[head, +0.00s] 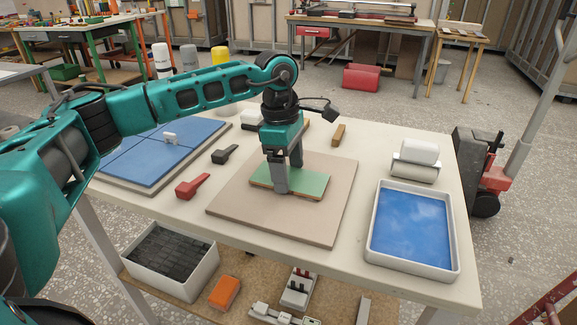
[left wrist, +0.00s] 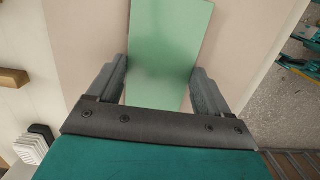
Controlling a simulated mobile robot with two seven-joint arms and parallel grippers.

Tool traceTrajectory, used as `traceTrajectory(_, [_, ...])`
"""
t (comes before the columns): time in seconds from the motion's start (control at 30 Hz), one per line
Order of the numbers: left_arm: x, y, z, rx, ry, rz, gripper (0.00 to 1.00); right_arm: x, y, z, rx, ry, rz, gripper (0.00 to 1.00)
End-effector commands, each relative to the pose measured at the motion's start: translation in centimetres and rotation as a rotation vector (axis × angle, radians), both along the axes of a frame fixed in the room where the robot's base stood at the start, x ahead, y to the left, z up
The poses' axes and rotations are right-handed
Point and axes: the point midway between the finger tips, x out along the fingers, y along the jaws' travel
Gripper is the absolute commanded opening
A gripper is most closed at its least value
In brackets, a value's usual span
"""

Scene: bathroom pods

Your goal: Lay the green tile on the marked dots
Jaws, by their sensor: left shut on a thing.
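The green tile (head: 313,184) lies flat on or just above the beige board (head: 235,215) on the table; I cannot tell if it touches. A thin brown edge shows along its front side. My left gripper (head: 288,178) points down over the tile's left part and is shut on it across its width. In the left wrist view the tile (left wrist: 167,45) runs between the two fingers (left wrist: 160,88) and away from them. No marked dots show; any under the tile or gripper are hidden. My right gripper is not in view.
A blue-tiled panel (head: 150,150) lies at the left. A white tray of blue water (head: 410,228) and white rolls (head: 415,152) are at the right. A red tool (head: 190,187), a black tool (head: 224,154) and a wooden block (head: 339,134) surround the board.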

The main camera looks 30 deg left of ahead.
Motion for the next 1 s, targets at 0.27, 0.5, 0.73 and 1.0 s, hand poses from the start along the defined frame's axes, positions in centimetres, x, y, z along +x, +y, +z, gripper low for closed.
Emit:
traceTrajectory(0.27, [0.05,-0.02,0.01,-0.001,-0.002,0.0,0.42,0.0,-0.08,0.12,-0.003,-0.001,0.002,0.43])
traceTrajectory(0.5, [0.04,-0.01,-0.02,-0.001,-0.002,0.0,0.81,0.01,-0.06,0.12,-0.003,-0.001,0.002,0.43])
traceTrajectory(0.73, [0.03,-0.02,-0.04,0.0,-0.001,0.0,1.0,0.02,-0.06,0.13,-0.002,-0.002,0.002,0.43])
traceTrajectory(1.0, [-0.01,-0.01,-0.1,0.0,0.0,0.0,1.0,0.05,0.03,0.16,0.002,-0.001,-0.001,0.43])
